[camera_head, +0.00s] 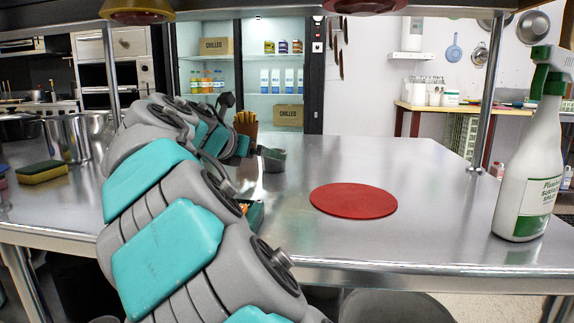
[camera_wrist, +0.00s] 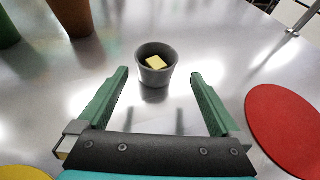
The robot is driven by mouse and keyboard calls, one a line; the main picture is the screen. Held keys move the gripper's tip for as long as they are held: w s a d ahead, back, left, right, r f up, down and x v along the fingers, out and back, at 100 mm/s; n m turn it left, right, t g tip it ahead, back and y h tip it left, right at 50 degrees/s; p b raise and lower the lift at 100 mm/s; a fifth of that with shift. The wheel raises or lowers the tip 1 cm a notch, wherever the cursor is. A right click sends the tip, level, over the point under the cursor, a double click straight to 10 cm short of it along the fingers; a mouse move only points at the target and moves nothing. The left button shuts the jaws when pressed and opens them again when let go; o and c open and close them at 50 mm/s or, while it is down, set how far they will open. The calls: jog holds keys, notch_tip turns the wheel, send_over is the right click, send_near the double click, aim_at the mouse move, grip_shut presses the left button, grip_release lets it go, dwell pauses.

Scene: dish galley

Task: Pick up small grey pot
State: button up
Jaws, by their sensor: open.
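The small grey pot (camera_wrist: 157,79) stands upright on the steel table in the wrist view, with a yellow block (camera_wrist: 156,62) inside it. My gripper (camera_wrist: 159,73) has its green fingers spread wide and empty. The pot appears between the fingertips in the picture, slightly beyond them, with no visible contact. In the head view the pot (camera_head: 272,160) shows right of my arm, between a brown cup of fries and a red mat. My arm hides most of the gripper there.
The round red mat (camera_head: 353,200) lies right of the pot. The brown cup (camera_head: 245,124) stands behind it. A spray bottle (camera_head: 527,175) is at the right; a sponge (camera_head: 42,172) and a steel pot (camera_head: 70,138) are left. The table between mat and bottle is clear.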

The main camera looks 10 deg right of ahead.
jog(key=shift+a+x, duration=0.25)
jog(key=shift+x, duration=3.25)
jog(key=shift+w+f, duration=0.15)
jog(key=c, duration=1.3)
